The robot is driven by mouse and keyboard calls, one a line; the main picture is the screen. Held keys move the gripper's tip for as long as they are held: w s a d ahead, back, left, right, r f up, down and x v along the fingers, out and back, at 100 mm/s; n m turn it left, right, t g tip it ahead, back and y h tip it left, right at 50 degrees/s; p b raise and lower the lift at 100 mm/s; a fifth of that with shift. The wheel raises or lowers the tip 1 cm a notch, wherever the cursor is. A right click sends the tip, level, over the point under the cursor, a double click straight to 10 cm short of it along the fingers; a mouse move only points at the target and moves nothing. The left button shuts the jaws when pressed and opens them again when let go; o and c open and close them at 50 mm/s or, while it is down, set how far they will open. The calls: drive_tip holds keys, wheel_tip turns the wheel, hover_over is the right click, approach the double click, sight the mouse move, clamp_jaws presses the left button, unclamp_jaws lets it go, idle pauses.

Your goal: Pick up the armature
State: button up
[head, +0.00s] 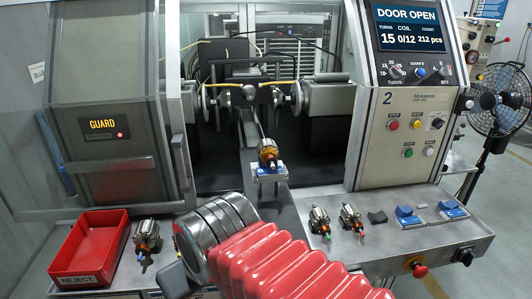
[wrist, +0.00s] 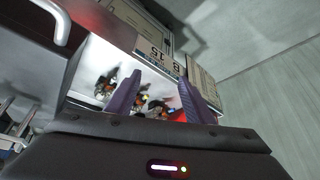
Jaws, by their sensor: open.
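One armature (head: 268,152), with orange-brown windings, sits on a small blue-and-white holder (head: 269,173) in front of the winding machine. Another armature (head: 147,237) stands on the bench beside the red bin. Two more armatures, one with a green tip (head: 319,220) and one with a red tip (head: 351,217), stand right of my arm. In the wrist view, my gripper (wrist: 160,78) is open, its two purple fingers apart and nothing held. Beyond the fingers, several armatures are seen on a pale surface, one at left (wrist: 105,85) and others partly hidden. Which is which there I cannot tell.
A red REJECT bin (head: 65,249), seemingly empty, stands at the left. The control panel (head: 411,120) reads DOOR OPEN. Blue-and-white pieces (head: 409,215) lie on the right bench. The guard door (head: 105,124) stands at left. A fan (head: 498,98) is at the far right.

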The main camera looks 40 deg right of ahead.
drive_tip(key=shift+o, duration=1.4)
drive_tip(key=w+d+r+m+h, duration=0.1)
drive_tip(key=w+d+r+m, duration=0.1)
drive_tip(key=d+r, duration=0.4)
drive_tip(key=w+d+r+m+g, duration=0.1)
drive_tip(key=w+d+r, duration=0.3)
drive_tip(key=r, duration=0.7)
drive_tip(key=d, duration=0.2)
drive_tip(key=shift+d+m+h, duration=0.4)
drive_tip(key=m+g, duration=0.1)
drive_tip(key=m, duration=0.2)
approach(268, 144)
drive_tip(key=r, duration=0.1)
drive_tip(key=a+r, duration=0.1)
drive_tip(key=shift+s+a+r+h, duration=0.15)
drive_tip(key=shift+s+r+h, duration=0.15)
drive_tip(key=shift+h, duration=0.1)
drive_tip(key=shift+x, duration=4.3)
drive_tip(key=shift+s+x, duration=0.1)
drive_tip(key=shift+x, duration=1.2)
drive_tip(key=shift+s+x, duration=0.15)
drive_tip(key=shift+x, duration=1.15)
drive_tip(key=shift+f, duration=0.1)
drive_tip(key=shift+a, duration=0.1)
drive_tip(key=c, duration=1.4)
drive_tip(key=shift+c, duration=0.2)
